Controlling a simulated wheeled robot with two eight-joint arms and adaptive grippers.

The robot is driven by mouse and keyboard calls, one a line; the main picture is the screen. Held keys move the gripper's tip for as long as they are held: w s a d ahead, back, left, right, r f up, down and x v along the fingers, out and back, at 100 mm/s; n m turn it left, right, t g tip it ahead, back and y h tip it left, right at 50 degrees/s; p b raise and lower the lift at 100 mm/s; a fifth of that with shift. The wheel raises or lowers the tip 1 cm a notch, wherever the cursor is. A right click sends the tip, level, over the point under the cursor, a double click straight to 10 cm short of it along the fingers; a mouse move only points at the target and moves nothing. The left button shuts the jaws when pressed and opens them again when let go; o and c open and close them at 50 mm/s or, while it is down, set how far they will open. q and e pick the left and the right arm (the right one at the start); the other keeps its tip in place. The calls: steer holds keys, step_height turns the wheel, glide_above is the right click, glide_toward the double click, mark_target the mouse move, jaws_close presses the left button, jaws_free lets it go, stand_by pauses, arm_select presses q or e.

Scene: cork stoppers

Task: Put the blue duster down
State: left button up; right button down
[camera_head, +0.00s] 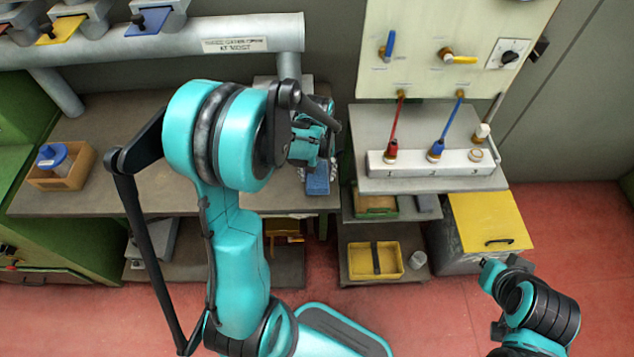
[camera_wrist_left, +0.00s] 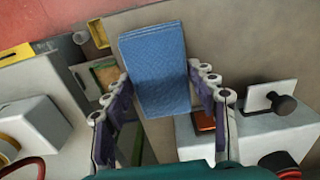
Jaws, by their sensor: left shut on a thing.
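The blue duster (camera_wrist_left: 157,75) is a folded blue cloth pad between the two fingers of my left gripper (camera_wrist_left: 160,95) in the left wrist view. In the head view the blue duster (camera_head: 318,180) shows at the right end of the grey bench, just below my left gripper (camera_head: 316,150). My left gripper is shut on the duster. Whether the duster touches the bench top cannot be told. My left arm hides part of the bench. My right gripper (camera_head: 490,272) is at the lower right in the head view, and its fingers are too unclear to judge.
The grey bench (camera_head: 110,135) has bare room left of my arm, with a wooden box (camera_head: 62,168) holding a blue-lidded jar. To the right stands a shelf unit (camera_head: 430,182) with a numbered white block (camera_head: 432,163) and red and blue rods. A yellow-lidded bin (camera_head: 490,222) stands beside it.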

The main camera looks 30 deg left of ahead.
mark_target(316, 181)
arm_select(q)
steer(key=shift+w+a+f, duration=0.1)
steer(key=shift+a+f, duration=0.1)
step_height(316, 181, down, 3)
steer(key=shift+f+b, duration=0.2)
steer(key=shift+b, duration=0.55)
steer(key=shift+f, duration=0.25)
steer(key=shift+f, duration=0.15)
steer(key=o, duration=1.3)
